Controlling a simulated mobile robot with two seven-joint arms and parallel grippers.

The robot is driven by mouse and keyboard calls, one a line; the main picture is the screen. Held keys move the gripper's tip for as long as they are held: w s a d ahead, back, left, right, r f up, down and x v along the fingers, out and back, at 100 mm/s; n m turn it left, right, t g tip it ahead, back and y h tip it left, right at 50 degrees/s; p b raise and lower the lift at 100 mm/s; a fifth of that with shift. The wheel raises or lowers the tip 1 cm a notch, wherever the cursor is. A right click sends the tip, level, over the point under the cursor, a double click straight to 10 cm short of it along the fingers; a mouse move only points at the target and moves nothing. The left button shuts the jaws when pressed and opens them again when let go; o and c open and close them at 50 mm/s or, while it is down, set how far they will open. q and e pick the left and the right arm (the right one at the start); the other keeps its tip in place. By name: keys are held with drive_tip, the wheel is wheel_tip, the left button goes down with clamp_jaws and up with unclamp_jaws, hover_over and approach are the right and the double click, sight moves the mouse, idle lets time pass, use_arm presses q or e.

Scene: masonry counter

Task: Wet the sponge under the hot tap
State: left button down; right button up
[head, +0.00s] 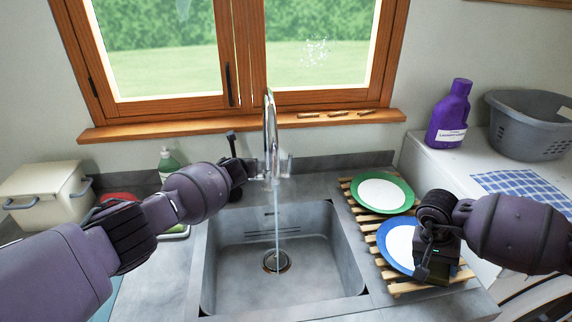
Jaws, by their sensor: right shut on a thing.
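The chrome tap (271,130) stands behind the sink, and a thin stream of water (277,225) runs from it into the basin. My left gripper (236,165) is beside the tap on its left, close to the tap's base; its jaws are too dark and small to read. My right gripper (432,262) is over the drying rack, right of the sink. It is shut on a dark olive block, which looks like the sponge (455,271) and is mostly hidden by the gripper. The sponge is well apart from the water.
The grey sink (335,245) is empty. A slatted wooden rack (372,238) holds a green-rimmed plate (382,192) and a blue-rimmed plate (394,245).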

use_arm(q)
drive_tip(key=shift+w, duration=0.1)
idle(0.3)
drive_tip(key=c, duration=1.1)
unclamp_jaws()
drive_tip(key=shift+c, duration=0.2)
drive_tip(key=shift+r, duration=0.1)
drive_tip(key=v, duration=1.2)
